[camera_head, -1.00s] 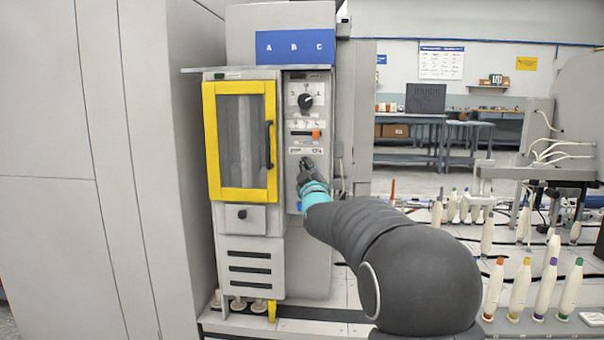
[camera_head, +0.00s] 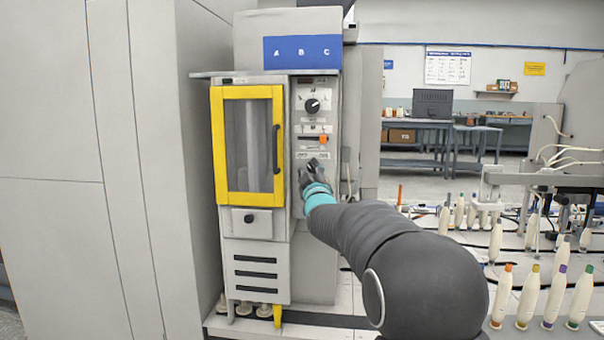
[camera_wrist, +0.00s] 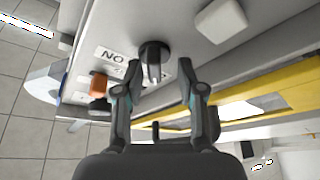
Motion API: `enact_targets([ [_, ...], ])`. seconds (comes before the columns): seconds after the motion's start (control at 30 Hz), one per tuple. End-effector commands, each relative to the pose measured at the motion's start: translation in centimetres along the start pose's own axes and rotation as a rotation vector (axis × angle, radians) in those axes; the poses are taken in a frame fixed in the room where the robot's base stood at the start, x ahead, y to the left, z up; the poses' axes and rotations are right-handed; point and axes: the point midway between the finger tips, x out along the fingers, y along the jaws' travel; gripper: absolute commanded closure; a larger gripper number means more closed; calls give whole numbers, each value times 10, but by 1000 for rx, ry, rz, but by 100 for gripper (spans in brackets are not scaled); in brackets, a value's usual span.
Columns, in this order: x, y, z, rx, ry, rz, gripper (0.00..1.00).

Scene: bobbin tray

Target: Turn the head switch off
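The machine's grey control panel (camera_head: 303,210) stands right of a yellow-framed door. It carries a black rotary knob (camera_head: 312,106) at the top and an orange switch (camera_head: 323,139) below it. My gripper (camera_head: 312,167) is at the panel below the orange switch, partly hiding what is there. In the wrist view, my gripper (camera_wrist: 158,68) is open, with a black ridged knob (camera_wrist: 153,52) between or just beyond its fingertips. I cannot tell whether the fingers touch it. A label reading "NO" and an orange switch (camera_wrist: 99,84) lie to its left. No label naming the head switch is readable.
The yellow door (camera_head: 218,150) with a dark handle is close left of my gripper. A tall grey cabinet (camera_head: 140,200) stands further left. Several white bobbins with coloured tips (camera_head: 527,297) stand at the lower right. A dark pipe-like fitting stands right of the panel.

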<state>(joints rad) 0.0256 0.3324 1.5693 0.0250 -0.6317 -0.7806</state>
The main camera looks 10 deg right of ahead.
Motion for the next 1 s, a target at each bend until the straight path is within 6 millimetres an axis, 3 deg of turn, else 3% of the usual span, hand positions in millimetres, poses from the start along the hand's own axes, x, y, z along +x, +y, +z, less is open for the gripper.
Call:
enact_targets([
  [0.27,-19,1,4,0,-7,1,61],
  [0.73,-99,-7,-6,3,8,-9,61],
  [1.0,-116,-8,-7,3,10,-10,61],
])
